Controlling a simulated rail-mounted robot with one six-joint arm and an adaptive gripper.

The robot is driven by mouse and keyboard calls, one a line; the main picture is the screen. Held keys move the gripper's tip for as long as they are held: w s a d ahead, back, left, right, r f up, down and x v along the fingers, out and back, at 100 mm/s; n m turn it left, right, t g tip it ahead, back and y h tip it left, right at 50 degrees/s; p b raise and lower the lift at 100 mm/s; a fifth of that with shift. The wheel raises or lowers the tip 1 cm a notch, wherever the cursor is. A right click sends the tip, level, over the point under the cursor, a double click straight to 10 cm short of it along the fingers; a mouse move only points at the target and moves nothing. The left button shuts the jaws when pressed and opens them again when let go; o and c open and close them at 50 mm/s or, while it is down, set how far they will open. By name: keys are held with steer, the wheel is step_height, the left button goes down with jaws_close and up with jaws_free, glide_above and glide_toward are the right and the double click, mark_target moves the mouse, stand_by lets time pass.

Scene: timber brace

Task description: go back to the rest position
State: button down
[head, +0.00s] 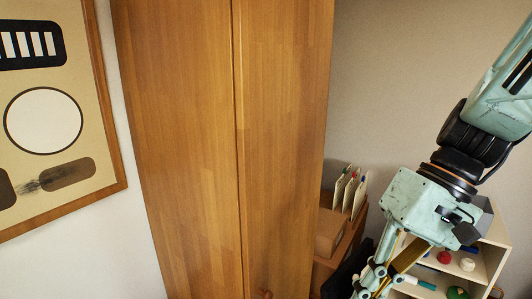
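My gripper (372,282) is in the lower right of the head view, at the end of my pale green arm, and points down. Its fingertips are at or below the bottom edge of the picture.
A tall wooden cabinet (185,130) with two door panels fills the middle. Right of it are a cardboard box (330,232) and upright folders (352,193). Small coloured items, including a red one (444,257), lie on the shelf. A framed picture (110,140) hangs at left.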

steer(key=s+d+r+t+h, duration=0.4)
steer(key=s+r+t+h, duration=0.1)
steer(key=s+r, duration=0.4)
steer(key=shift+s+r+t+h, duration=0.2)
steer(key=shift+s+t+h, duration=0.1)
steer(key=shift+s+t, duration=0.1)
stand_by(0.8)
steer(key=shift+d, duration=0.1)
stand_by(0.5)
